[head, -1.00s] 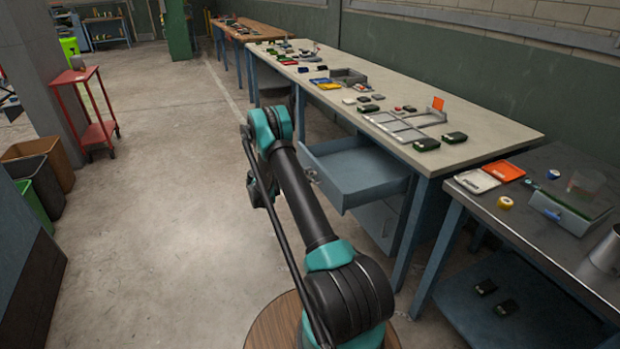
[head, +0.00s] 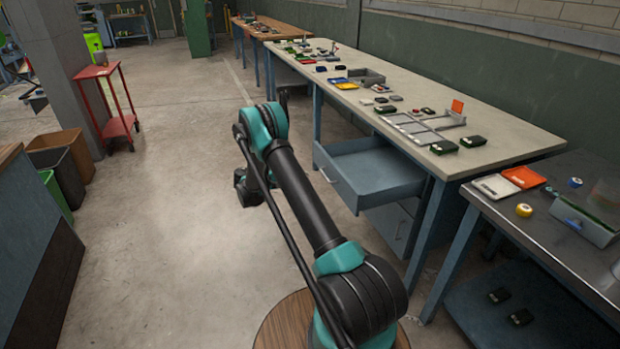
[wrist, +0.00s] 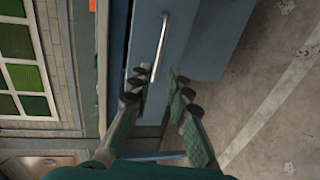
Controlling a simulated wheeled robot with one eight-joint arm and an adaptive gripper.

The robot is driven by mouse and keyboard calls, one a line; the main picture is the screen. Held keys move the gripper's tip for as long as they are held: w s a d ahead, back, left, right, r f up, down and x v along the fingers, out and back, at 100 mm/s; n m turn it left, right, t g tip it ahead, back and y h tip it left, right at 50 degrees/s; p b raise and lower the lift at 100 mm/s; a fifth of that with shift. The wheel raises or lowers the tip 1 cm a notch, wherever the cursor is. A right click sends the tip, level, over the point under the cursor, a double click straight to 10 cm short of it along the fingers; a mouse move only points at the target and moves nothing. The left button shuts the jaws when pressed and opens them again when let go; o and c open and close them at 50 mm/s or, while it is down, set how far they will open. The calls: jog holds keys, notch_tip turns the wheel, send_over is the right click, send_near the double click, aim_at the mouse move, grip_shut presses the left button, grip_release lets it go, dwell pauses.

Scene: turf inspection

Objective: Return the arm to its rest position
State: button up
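My arm (head: 300,195), black and teal, reaches forward over the bare floor, left of the workbench. Its dark end (head: 244,187) shows at the left of the arm in the head view, but the fingers cannot be made out there.
The workbench (head: 520,130) has an open drawer (head: 368,172) to the right of my arm. A metal table (head: 590,175) stands at the right. A red cart (head: 121,126) and bins (head: 62,142) stand at the left. The concrete floor between is clear.

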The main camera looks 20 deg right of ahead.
jog(key=shift+a, duration=0.35)
jog(key=shift+r, duration=0.1)
